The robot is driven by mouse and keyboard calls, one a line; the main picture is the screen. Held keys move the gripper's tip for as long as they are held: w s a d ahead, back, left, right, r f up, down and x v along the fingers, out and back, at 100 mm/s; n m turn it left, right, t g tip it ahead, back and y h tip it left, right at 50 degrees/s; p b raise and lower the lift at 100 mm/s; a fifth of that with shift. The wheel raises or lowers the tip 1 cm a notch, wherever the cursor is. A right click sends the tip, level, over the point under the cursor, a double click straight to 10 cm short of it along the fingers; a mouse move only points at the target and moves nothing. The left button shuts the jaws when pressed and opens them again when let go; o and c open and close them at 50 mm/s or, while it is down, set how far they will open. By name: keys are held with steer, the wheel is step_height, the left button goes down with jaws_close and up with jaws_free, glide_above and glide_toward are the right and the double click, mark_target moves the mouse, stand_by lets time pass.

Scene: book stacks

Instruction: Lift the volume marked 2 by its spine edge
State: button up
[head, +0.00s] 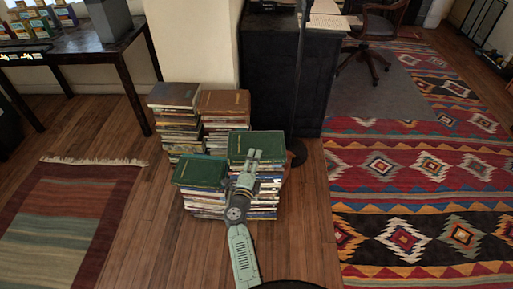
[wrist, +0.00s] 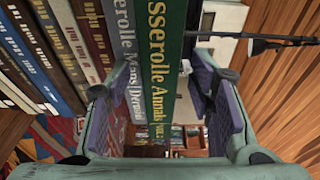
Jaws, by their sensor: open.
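A green volume (wrist: 166,60) shows its spine in the wrist view, with gold lettering reading "...sserolle Annals" and "VOL." near the lower end; the numeral is too small to read surely. It is the top book of the front right stack, where its green cover (head: 250,142) shows in the head view. A grey volume (wrist: 128,60) lies directly under it. My gripper (head: 254,156) is at the near side of this stack. In the wrist view my gripper (wrist: 155,88) is open and empty, its fingers spread either side of the green and grey spines. Contact cannot be told.
A shorter stack with a green top book (head: 202,170) stands close to the left. Stacks with a dark top book (head: 174,95) and a brown top book (head: 224,102) stand behind. A thin black pole (head: 297,75) rises behind right. Wooden floor (head: 150,235) is clear to the left.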

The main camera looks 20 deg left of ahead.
steer(key=shift+w, duration=0.15)
steer(key=shift+c, duration=0.5)
jaws_close()
stand_by(0.4)
steer(key=shift+r, duration=0.2)
